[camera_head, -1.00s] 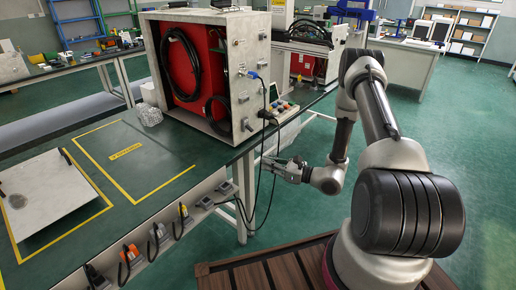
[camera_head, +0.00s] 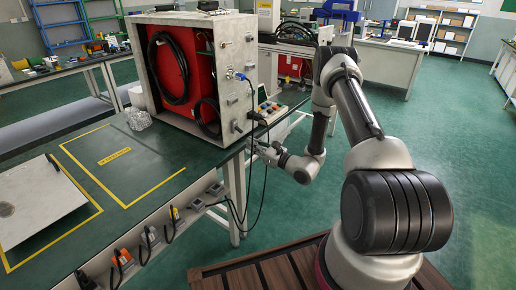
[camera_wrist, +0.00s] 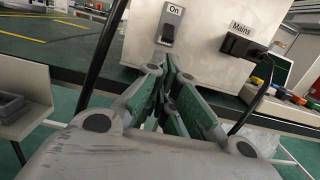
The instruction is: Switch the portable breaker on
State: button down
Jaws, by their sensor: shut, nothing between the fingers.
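The portable breaker looks to be the pale cabinet with a red interior (camera_head: 237,70) on the green bench. In the wrist view its pale face (camera_wrist: 205,30) carries a grey switch (camera_wrist: 168,34) under an "On" label. A black plug (camera_wrist: 240,45) sits under a "Mains" label to the right of the switch. My gripper (camera_wrist: 166,70) is shut and empty, its fingertips just below the switch in the picture. I cannot tell whether they touch it. In the head view my gripper (camera_head: 262,150) is beside the cabinet's lower right corner, at the bench edge.
A control box with coloured buttons (camera_head: 268,108) sits right of the cabinet. Black cables (camera_head: 243,210) hang by the bench edge. Sockets with plugs (camera_head: 150,238) line the bench front. Floor to the right (camera_head: 440,130) is clear.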

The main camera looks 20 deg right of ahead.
aim_at(242, 132)
jog(key=shift+x, duration=2.4)
jog(key=shift+s+d+r+g+h, duration=0.1)
jog(key=shift+s+r+g+h, duration=0.15)
jog(key=shift+g+h, duration=0.25)
jog(key=r+g+h, duration=0.1)
jog(key=s+r+g+h, duration=0.1)
jog(key=g, duration=0.1)
jog(key=d+r+g+h, duration=0.1)
jog(key=g, duration=0.1)
jog(key=shift+s, duration=0.15)
jog(key=shift+r, duration=0.1)
jog(key=shift+r, duration=0.85)
